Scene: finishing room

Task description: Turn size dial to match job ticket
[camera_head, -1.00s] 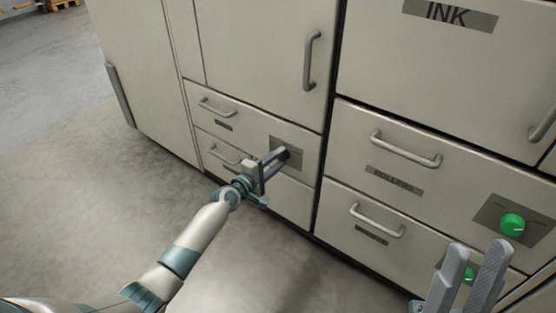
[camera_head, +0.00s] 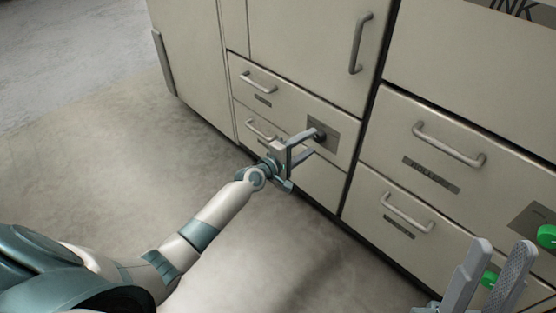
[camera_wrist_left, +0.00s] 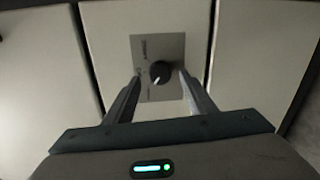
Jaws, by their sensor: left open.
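A black round dial (camera_head: 319,135) sits on a grey plate (camera_head: 329,146) on a cabinet drawer front. In the left wrist view the dial (camera_wrist_left: 160,72) shows a white pointer mark toward the lower left, in the picture. Small lettering on its plate (camera_wrist_left: 150,48) is too blurred to read. My left gripper (camera_head: 312,143) is open, with its fingers apart on either side of the dial in the wrist view (camera_wrist_left: 159,79); I cannot tell if they touch it. My right gripper (camera_head: 503,246) is open and empty at the lower right. No job ticket is visible.
Drawers with bar handles (camera_head: 448,146) and labels surround the dial. Concrete floor (camera_head: 110,160) is clear at left.

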